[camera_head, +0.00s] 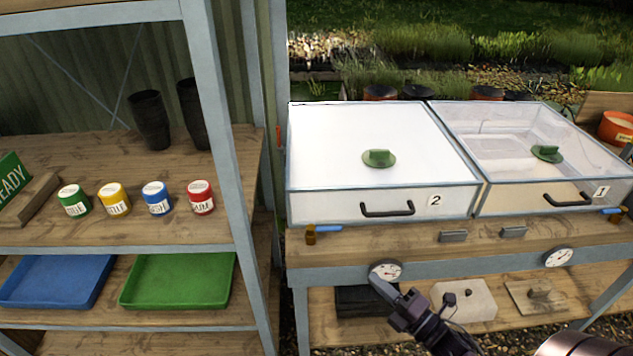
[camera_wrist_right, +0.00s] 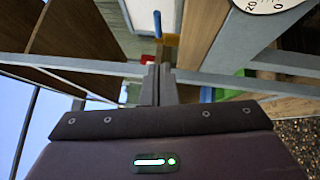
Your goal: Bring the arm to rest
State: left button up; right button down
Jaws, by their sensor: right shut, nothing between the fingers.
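My right gripper (camera_head: 402,303) is in the lower middle of the head view, in front of the bench's front edge. It points up and to the left, just below a round white dial (camera_head: 386,271). In the right wrist view its two fingers (camera_wrist_right: 156,84) are together with nothing between them. The dial also shows in the right wrist view (camera_wrist_right: 264,3), at the top right corner. My left gripper is in neither view.
A wooden bench (camera_head: 350,248) carries a frosted box (camera_head: 375,140) marked 2 and a clear box (camera_head: 535,145) marked 1. A shelf at left holds several labelled tubs, black pots, a blue tray (camera_head: 55,280) and a green tray (camera_head: 180,281).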

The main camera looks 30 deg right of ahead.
jog(key=s+d+f+m+g+h, duration=0.2)
jog(key=f+m, duration=0.2)
jog(key=f, duration=0.5)
jog(key=s+d+f+m+g+h, duration=0.2)
jog(key=s+f+m+g+h, duration=0.15)
jog(key=f, duration=0.55)
jog(key=s+d+f+m+g+h, duration=0.2)
jog(key=d+f+m, duration=0.15)
jog(key=f, duration=0.55)
jog(key=s+a+f+m+g, duration=0.65)
jog(key=s+f, duration=0.45)
jog(key=f, duration=0.3)
jog(key=s+a+f+m+g+y, duration=0.2)
jog(key=s+a+f, duration=0.4)
jog(key=s+a, duration=0.5)
jog(key=shift+m+g, duration=0.45)
jog(key=shift+g, duration=0.45)
